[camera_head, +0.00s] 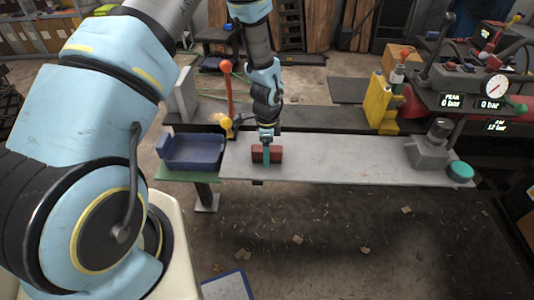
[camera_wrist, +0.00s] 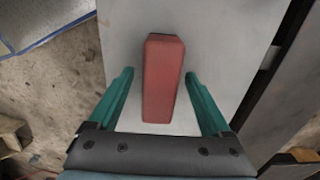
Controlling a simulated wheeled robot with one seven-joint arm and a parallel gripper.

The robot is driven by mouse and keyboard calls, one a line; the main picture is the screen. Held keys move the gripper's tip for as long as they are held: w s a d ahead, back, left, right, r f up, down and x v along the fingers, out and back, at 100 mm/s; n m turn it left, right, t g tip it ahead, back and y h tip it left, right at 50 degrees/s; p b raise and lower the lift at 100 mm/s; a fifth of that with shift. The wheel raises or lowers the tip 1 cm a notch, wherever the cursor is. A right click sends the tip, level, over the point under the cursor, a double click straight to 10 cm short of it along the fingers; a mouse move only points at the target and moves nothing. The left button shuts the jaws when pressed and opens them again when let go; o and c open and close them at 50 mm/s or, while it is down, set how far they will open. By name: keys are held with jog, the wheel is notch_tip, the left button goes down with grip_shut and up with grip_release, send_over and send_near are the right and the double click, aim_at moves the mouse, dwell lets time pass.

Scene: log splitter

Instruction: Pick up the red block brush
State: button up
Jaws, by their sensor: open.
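The red block brush (camera_head: 274,154) lies on the grey bench plate near its left end. In the wrist view the red block brush (camera_wrist: 163,78) is a long red block lying between my two teal fingers, with a gap on each side. My gripper (camera_head: 266,153) points down over the block in the head view. My gripper (camera_wrist: 160,95) is open, with the fingers on either side of the block's lower half. The bristles are not visible, and the underside of the block is hidden.
A blue tray (camera_head: 192,152) stands just left of the plate. An orange-knobbed lever (camera_head: 228,95) rises behind the block. A yellow wedge part (camera_head: 379,102) stands farther right. A grey fitting (camera_head: 430,148) and a teal round cap (camera_head: 460,170) sit at the right end. The plate's middle (camera_head: 345,162) is clear.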

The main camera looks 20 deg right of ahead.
grip_shut()
dwell(0.5)
notch_tip(320, 180, up, 10)
jog(key=shift+r+b, duration=0.1)
jog(key=shift+b, duration=1.15)
